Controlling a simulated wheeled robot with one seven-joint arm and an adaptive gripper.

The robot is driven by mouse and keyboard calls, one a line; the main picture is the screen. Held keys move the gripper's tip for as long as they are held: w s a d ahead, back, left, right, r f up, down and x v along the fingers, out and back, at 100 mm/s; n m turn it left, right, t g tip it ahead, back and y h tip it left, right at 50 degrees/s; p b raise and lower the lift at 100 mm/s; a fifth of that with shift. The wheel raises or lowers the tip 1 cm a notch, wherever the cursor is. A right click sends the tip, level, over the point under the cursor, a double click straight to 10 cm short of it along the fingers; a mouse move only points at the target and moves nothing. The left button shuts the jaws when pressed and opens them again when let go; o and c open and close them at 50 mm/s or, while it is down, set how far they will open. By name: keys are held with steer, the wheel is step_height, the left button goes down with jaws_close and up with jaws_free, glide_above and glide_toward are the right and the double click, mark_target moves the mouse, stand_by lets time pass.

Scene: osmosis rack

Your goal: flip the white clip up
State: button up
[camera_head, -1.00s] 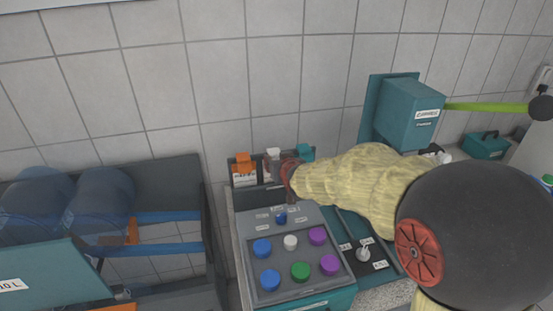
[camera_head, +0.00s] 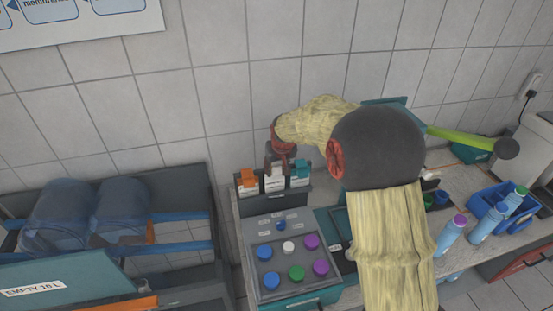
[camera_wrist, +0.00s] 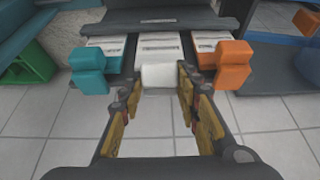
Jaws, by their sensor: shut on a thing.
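The white clip (camera_wrist: 162,76) is a small white block in the middle of a row of three, in the wrist view. The teal clip (camera_wrist: 87,70) is on its left and the orange clip (camera_wrist: 233,66) on its right. My gripper (camera_wrist: 160,86) has one finger on each side of the white clip and is shut on it. In the head view my gripper (camera_head: 281,160) comes down over the middle of the row from above and largely hides the white clip. The orange clip (camera_head: 248,178) and teal clip (camera_head: 300,170) show on either side.
A control panel (camera_head: 288,246) with coloured knobs stands in front of the clip row. Blue translucent jugs (camera_head: 60,211) lie in a rack at left. Bottles (camera_head: 486,226) and a blue crate (camera_head: 520,213) are at right. The tiled wall (camera_head: 215,90) is behind.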

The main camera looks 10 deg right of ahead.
steer(key=g+p, duration=0.1)
steer(key=p, duration=0.1)
steer(key=r+g+p, duration=0.1)
steer(key=p, duration=0.1)
steer(key=shift+w+r, duration=0.2)
steer(key=shift+w, duration=0.2)
steer(key=g+p, duration=0.1)
steer(key=p, duration=0.2)
steer(key=w+g+p, duration=0.1)
steer(key=g+p, duration=0.1)
steer(key=p, duration=0.1)
steer(key=shift+w+r, duration=0.1)
steer(key=shift+r, duration=0.1)
steer(key=g+p, duration=0.1)
steer(key=w+g+p, duration=0.1)
steer(key=p, duration=0.1)
steer(key=shift+g, duration=0.4)
steer(key=shift+w+g+p, duration=0.3)
steer(key=shift+g+p, duration=0.35)
steer(key=shift+g, duration=0.05)
steer(key=shift+w+g+p, duration=0.3)
steer(key=shift+g+p, duration=0.35)
steer(key=shift+g, duration=0.05)
steer(key=o, duration=1.2)
steer(key=shift+r, duration=0.15)
steer(key=shift+c, duration=0.2)
steer(key=shift+s+t+b, duration=0.5)
steer(key=shift+t+b, duration=0.6)
